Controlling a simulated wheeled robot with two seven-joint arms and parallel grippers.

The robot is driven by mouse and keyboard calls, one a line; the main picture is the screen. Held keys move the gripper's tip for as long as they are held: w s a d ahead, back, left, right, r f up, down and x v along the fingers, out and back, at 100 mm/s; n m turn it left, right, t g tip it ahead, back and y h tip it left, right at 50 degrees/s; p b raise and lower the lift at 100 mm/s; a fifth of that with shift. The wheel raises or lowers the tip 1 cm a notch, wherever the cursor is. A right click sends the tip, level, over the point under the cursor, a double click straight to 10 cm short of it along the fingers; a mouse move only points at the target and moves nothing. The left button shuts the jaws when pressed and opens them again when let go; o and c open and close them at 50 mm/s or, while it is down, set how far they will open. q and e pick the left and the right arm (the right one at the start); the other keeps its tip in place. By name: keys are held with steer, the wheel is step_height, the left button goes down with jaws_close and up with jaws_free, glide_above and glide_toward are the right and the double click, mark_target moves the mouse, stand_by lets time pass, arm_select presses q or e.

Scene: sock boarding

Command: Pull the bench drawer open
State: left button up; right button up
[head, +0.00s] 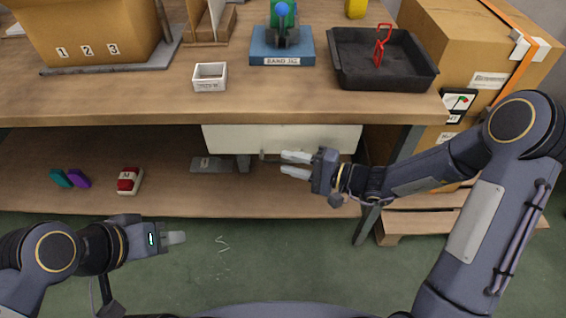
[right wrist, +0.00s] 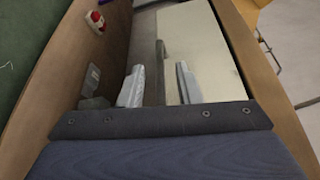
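The bench drawer's pale front (head: 225,137) shows just under the bench top's front edge, and it fills much of the right wrist view (right wrist: 212,50). Its handle bar (head: 268,156) is partly hidden by my right gripper in the head view. My right gripper (head: 284,163) is open at the drawer front. In the right wrist view, its two fingers (right wrist: 160,88) stand apart, with the dark handle bar (right wrist: 160,60) seen between them; I see no contact. My left gripper (head: 176,238) is away at lower left, before the lower shelf, seen edge-on.
The lower shelf (head: 100,202) holds a red-and-white block (head: 129,180). Cardboard boxes (head: 430,30) stand at right.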

steer(key=shift+x, duration=1.35)
jaws_close()
